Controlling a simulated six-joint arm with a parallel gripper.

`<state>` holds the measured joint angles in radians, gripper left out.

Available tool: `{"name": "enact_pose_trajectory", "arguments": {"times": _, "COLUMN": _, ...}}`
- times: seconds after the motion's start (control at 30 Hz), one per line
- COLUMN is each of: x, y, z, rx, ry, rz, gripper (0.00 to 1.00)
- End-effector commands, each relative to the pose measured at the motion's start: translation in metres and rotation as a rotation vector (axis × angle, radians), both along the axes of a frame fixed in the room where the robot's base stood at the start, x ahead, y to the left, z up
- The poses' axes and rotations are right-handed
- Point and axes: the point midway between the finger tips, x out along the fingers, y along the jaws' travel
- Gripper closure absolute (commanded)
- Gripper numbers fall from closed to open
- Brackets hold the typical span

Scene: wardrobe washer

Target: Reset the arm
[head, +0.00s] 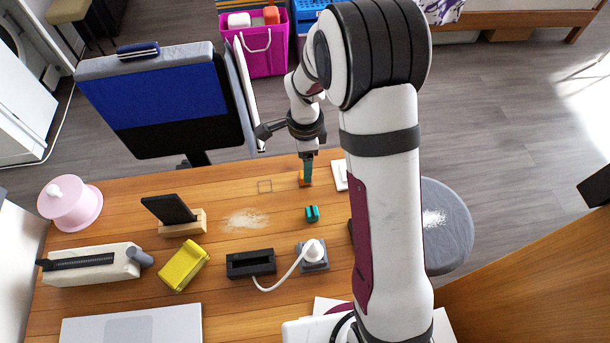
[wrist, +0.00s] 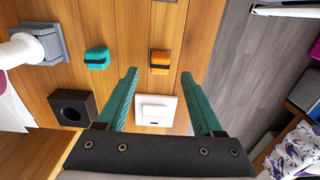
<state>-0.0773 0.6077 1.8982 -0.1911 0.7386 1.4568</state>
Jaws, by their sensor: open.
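My gripper (head: 307,173) points down over the far edge of the wooden table in the head view. In the wrist view, its two teal fingers (wrist: 159,75) are spread apart with nothing held between them. A small orange block with a dark band (wrist: 160,57) lies on the table between and just beyond the fingertips in that view. In the head view, the orange block (head: 302,180) is partly hidden by my gripper. A white switch-like plate (wrist: 155,113) shows between the fingers in the wrist view. I cannot tell the gripper's exact height above the table.
A teal block (head: 312,214), a grey base with a white knob (head: 313,256), a black holder (head: 250,263), a yellow pack (head: 184,265) and a phone stand (head: 182,222) are on the table (head: 120,210). A blue-backed chair (head: 165,105) stands beyond its far edge.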

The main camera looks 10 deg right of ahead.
Motion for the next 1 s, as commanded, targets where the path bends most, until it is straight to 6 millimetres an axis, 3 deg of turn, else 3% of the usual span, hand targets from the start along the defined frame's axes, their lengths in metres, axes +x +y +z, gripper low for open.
{"name": "enact_pose_trajectory", "arguments": {"times": 0.2, "x": 0.000, "y": 0.000, "z": 0.016, "rx": 0.001, "ry": -0.001, "rz": 0.000, "gripper": 0.32}}
{"name": "enact_pose_trajectory", "arguments": {"times": 0.67, "x": -0.003, "y": -0.001, "z": 0.022, "rx": 0.002, "ry": -0.001, "rz": 0.017, "gripper": 0.32}}
{"name": "enact_pose_trajectory", "arguments": {"times": 0.77, "x": -0.031, "y": -0.004, "z": 0.063, "rx": 0.016, "ry": -0.005, "rz": 0.154, "gripper": 0.32}}
{"name": "enact_pose_trajectory", "arguments": {"times": 0.9, "x": -0.121, "y": -0.007, "z": 0.134, "rx": 0.065, "ry": -0.011, "rz": 0.525, "gripper": 0.32}}
{"name": "enact_pose_trajectory", "arguments": {"times": 1.0, "x": -0.186, "y": -0.004, "z": 0.157, "rx": 0.105, "ry": -0.028, "rz": 0.777, "gripper": 0.32}}
